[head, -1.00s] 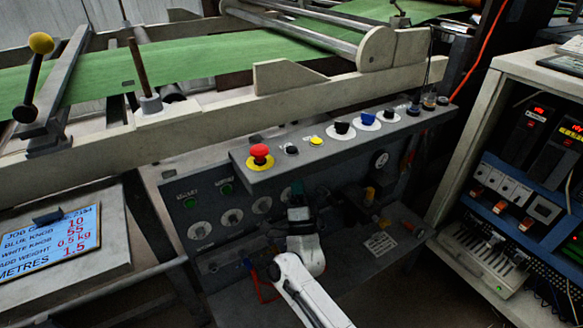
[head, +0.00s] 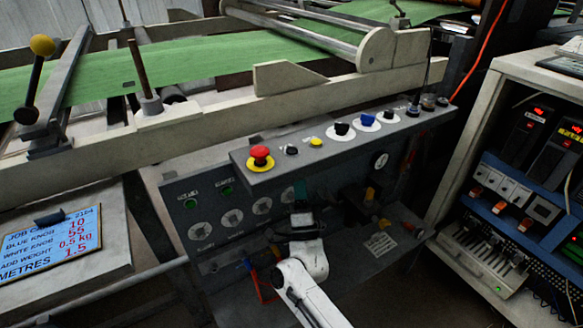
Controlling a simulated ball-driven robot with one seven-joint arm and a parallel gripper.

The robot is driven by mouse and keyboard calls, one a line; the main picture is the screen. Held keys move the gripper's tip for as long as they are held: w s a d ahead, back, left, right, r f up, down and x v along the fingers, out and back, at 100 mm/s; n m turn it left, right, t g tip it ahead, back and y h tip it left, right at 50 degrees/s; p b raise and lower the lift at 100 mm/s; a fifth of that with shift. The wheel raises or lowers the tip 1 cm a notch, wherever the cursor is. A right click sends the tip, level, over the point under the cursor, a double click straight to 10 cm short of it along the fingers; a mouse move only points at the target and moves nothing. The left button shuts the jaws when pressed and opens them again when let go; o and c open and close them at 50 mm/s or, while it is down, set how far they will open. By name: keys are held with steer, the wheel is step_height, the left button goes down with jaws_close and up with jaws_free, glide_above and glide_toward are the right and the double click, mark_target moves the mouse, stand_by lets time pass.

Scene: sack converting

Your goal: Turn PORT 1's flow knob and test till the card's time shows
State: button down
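The job card (head: 52,243) lies on a stand at the left. It lists a blue knob, a white knob, an added weight of 0.5 kg and 1.5 metres; I read no time on it. The front panel below the ledge has several pale round dials, among them a left dial (head: 200,231), a middle dial (head: 232,217) and a right dial (head: 262,205). Their labels are too small to read, so I cannot tell which is PORT 1's. My gripper (head: 300,190) is at the panel, right of these dials. Its fingers are dark and small, and contact is unclear.
A grey ledge (head: 270,178) overhangs the panel. It carries a red mushroom button (head: 260,155), a yellow button (head: 316,142), a black knob (head: 342,129) and a blue knob (head: 368,120). Green sheet (head: 200,62) runs behind. An electrical cabinet (head: 500,180) stands right.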

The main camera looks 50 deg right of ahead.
steer(key=shift+s, duration=0.1)
steer(key=shift+s+a+p, duration=0.2)
steer(key=shift+s+a, duration=0.05)
steer(key=shift+s, duration=0.55)
steer(key=shift+s+a+p, duration=0.2)
steer(key=shift+s+p, duration=0.05)
steer(key=shift+s, duration=0.5)
steer(key=shift+s+a+p, duration=0.2)
steer(key=shift+s+a, duration=0.05)
steer(key=shift+s, duration=0.55)
